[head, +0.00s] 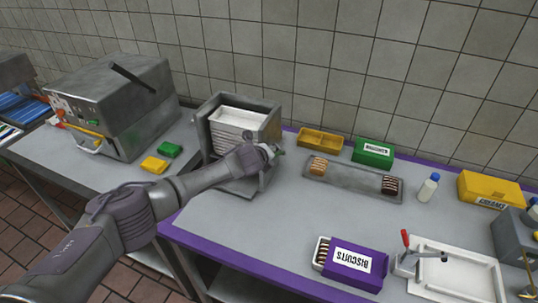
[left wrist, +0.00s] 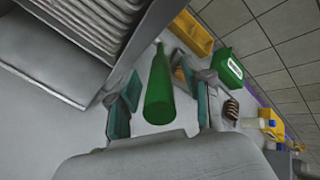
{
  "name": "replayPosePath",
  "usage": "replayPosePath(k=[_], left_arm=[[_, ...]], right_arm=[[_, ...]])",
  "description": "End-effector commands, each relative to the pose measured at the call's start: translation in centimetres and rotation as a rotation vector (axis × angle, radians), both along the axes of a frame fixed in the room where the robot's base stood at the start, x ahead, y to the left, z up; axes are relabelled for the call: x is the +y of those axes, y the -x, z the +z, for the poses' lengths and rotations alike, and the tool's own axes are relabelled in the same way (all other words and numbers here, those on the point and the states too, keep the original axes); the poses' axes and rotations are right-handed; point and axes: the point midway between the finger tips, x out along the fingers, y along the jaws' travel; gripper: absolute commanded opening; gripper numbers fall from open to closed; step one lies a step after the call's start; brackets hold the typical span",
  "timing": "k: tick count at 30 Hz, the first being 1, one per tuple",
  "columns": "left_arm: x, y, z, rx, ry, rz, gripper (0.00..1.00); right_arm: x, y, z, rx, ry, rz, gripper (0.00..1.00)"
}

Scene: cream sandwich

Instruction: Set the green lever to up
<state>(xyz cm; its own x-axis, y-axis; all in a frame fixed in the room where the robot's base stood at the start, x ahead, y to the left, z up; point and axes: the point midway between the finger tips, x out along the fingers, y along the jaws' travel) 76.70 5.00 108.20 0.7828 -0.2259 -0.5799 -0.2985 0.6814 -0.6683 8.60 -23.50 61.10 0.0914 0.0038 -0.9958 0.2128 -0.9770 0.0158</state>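The green lever (left wrist: 159,92) shows in the left wrist view as a bottle-shaped handle beside the grey tray machine. My left gripper (left wrist: 160,80) is open, with one teal-padded finger on each side of the lever and a visible gap to both. In the head view my left gripper (head: 268,150) is at the right side of the tray machine (head: 206,135) and covers most of the lever; a small bit of green shows beside the fingers. I cannot tell from these views whether the lever is up or down. My right gripper is not in view.
A metal tray (head: 350,178) with biscuit stacks, a yellow tray (head: 320,142) and a green box (head: 373,152) stand right of the machine. A purple biscuit box (head: 352,264) and a white tray with a red-handled lever (head: 405,239) are at the front. The counter (head: 260,222) between is clear.

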Motion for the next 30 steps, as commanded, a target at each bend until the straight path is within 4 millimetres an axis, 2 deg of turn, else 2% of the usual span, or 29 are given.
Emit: replayPosePath(k=[5, 11, 24, 30], left_arm=[[0.0, 0.1, 0.0, 0.001, 0.001, -0.001, 0.5], [0.3, 1.3, 0.8, 0.003, 0.002, -0.002, 0.5], [2.1, 7.0, 5.2, -0.001, 0.001, 0.0, 0.5], [2.6, 8.8, 6.5, 0.0, 0.0, 0.0, 0.5]], right_arm=[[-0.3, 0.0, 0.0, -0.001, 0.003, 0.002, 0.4], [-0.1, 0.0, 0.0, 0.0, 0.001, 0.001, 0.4], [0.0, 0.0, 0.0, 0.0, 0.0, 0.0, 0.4], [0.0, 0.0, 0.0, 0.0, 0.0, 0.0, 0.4]])
